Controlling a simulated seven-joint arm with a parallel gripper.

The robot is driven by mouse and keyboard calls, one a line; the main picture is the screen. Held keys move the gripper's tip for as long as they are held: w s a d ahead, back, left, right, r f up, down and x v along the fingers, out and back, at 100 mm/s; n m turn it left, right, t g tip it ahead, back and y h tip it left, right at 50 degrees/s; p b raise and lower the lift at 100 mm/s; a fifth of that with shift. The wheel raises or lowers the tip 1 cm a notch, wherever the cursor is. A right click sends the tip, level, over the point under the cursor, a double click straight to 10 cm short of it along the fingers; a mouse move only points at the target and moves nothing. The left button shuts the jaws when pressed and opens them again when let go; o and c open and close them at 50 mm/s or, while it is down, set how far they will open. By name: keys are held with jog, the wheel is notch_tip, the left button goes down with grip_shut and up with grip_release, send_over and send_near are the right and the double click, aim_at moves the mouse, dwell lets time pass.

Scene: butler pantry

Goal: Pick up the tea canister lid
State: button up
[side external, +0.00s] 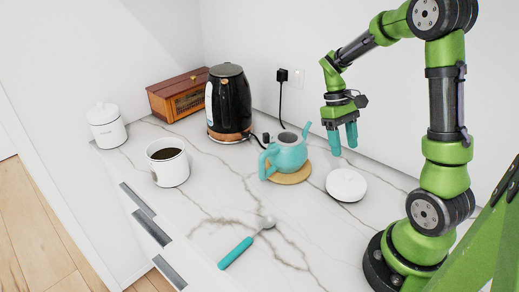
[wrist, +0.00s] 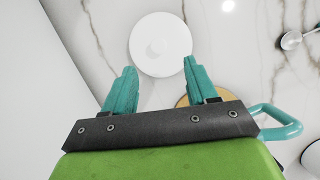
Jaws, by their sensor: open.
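The tea canister lid (side external: 346,184) is a white round lid with a small knob, lying flat on the marble counter right of the teapot. In the wrist view the lid (wrist: 160,40) is a white disc at top centre, beyond the fingertips. My gripper (side external: 344,146) is open and empty, above the counter and a little up and behind the lid, not touching it. Its two teal fingers (wrist: 160,68) show in the wrist view with a clear gap between them. An open white canister (side external: 168,174) with dark contents stands at the left of the counter.
A teal teapot (side external: 288,157) sits on a round cork mat (side external: 289,179) close to the lid. A black kettle (side external: 229,105), wooden box (side external: 178,95) and lidded white canister (side external: 106,130) stand farther back. A teal-handled scoop (side external: 238,251) lies in front; the counter around it is clear.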

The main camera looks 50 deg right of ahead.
aim_at(349, 173)
jog(key=x, duration=0.7)
jog(key=shift+s+f, duration=0.25)
jog(key=shift+f, duration=0.1)
grip_shut()
